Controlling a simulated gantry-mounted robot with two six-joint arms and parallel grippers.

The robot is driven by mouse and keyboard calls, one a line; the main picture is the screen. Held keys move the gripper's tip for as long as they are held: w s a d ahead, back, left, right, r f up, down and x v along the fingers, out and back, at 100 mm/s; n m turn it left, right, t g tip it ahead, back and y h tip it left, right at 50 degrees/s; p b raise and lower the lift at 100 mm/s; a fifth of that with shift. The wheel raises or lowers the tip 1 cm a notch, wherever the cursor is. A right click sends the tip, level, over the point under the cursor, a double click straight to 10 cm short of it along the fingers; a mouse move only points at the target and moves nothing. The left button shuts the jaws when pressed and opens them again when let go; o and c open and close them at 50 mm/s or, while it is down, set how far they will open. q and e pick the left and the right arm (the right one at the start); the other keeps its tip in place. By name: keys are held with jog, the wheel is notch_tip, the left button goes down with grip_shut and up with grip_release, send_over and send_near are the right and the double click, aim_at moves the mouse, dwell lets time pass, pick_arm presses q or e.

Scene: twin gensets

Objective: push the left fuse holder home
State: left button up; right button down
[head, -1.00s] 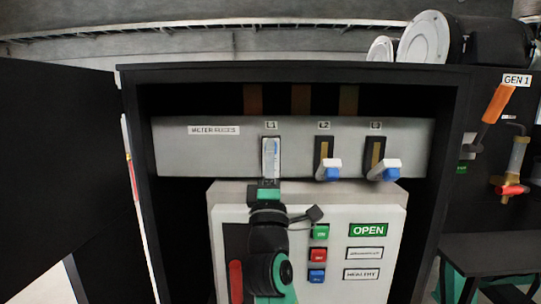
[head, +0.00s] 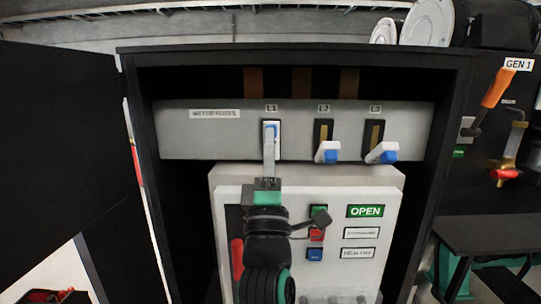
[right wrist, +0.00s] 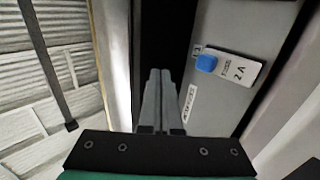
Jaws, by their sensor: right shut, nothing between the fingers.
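The left fuse holder, under L1 (head: 276,146), is a white body with a blue tab. It stands upright, in line with the grey panel, partly hidden behind my right gripper (head: 269,130) in the head view. The right wrist view shows the holder (right wrist: 235,70) lying flat in the panel, its "2 A" label facing out. My right gripper is shut and empty. Its fingertips (right wrist: 160,73) show beside the holder in the wrist view, with a gap between them in the picture. I cannot tell the depth gap. My left gripper is out of view.
The L2 holder (head: 326,152) and L3 holder (head: 381,153) hang tilted out of their slots. Below the panel stands a white control box (head: 335,200) with green, red and blue buttons. The black cabinet door (head: 60,140) stands open at the left.

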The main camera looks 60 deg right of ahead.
jog(key=s+a, duration=0.2)
jog(key=a, duration=0.3)
jog(key=shift+s+a+b, duration=0.35)
jog(key=shift+b, duration=0.05)
jog(key=w+a+r+m+t+y+p, duration=0.1)
jog(key=a+r+t+y, duration=0.3)
jog(key=a+t+y, duration=0.4)
jog(key=w+a+r+m+t+y+p, duration=0.1)
jog(key=a+r+m+t+y+p, duration=0.2)
jog(key=a+t+y, duration=0.5)
jog(key=a+r+y, duration=0.1)
jog(key=y, duration=0.9)
jog(key=shift+a, duration=0.3)
